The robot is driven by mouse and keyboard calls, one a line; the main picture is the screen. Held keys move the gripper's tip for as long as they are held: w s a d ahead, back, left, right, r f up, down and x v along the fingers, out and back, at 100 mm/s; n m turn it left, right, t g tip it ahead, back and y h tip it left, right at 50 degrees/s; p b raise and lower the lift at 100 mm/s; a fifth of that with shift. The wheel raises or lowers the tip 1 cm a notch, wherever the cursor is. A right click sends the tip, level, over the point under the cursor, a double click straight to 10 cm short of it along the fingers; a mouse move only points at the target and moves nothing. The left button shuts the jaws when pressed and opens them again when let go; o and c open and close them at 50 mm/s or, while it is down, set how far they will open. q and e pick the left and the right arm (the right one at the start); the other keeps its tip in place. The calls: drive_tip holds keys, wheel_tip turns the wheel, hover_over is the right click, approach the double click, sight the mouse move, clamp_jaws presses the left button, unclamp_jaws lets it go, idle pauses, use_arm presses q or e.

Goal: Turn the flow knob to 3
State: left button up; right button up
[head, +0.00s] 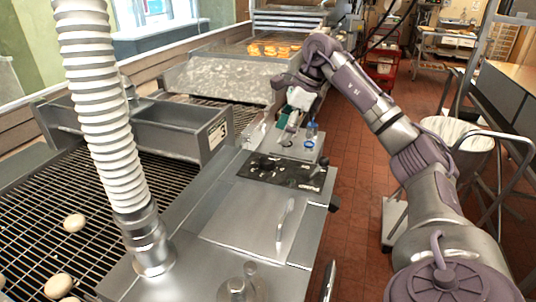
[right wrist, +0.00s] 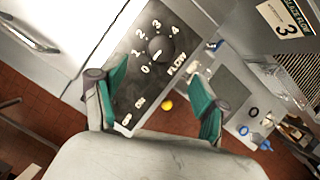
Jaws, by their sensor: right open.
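The flow knob (right wrist: 158,47) is a round black dial on a black panel (right wrist: 185,25) in the right wrist view. White numbers 0 to 4 curve around it, with the word FLOW beside it. A short white mark on the knob seems to point toward the 0, but it is small. The panel also shows in the head view (head: 270,170), on the steel machine top. My right gripper (right wrist: 160,84) is open and empty, its green-padded fingers apart and the knob beyond their tips. In the head view my right gripper (head: 288,122) hangs beyond the panel. My left gripper is out of view.
A sign reading GLAZE FLOW 3 (right wrist: 286,27) is on the trough, also seen in the head view (head: 217,134). ON and OFF labels and a yellow round part (right wrist: 167,105) lie near the panel. A white hose (head: 100,100) stands left. Tiled floor (head: 350,210) is at right.

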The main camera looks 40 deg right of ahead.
sight(268, 158)
drive_tip(key=p+x, duration=0.1)
drive_tip(key=x, duration=0.6)
drive_tip(key=shift+w+a+r, duration=0.1)
drive_tip(key=shift+w+r, duration=0.05)
drive_tip(key=shift+w+a+f+p, duration=0.1)
drive_tip(key=shift+f+p, duration=0.2)
drive_tip(key=shift+f, duration=0.1)
drive_tip(key=shift+a+f, duration=0.1)
drive_tip(key=shift+f, duration=0.2)
drive_tip(key=shift+w+f, duration=0.1)
drive_tip(key=shift+f, duration=0.1)
drive_tip(key=c, duration=1.2)
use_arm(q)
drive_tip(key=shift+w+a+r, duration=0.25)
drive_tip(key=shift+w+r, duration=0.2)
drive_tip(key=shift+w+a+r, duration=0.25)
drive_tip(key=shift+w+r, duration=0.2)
use_arm(e)
drive_tip(key=shift+o, duration=0.2)
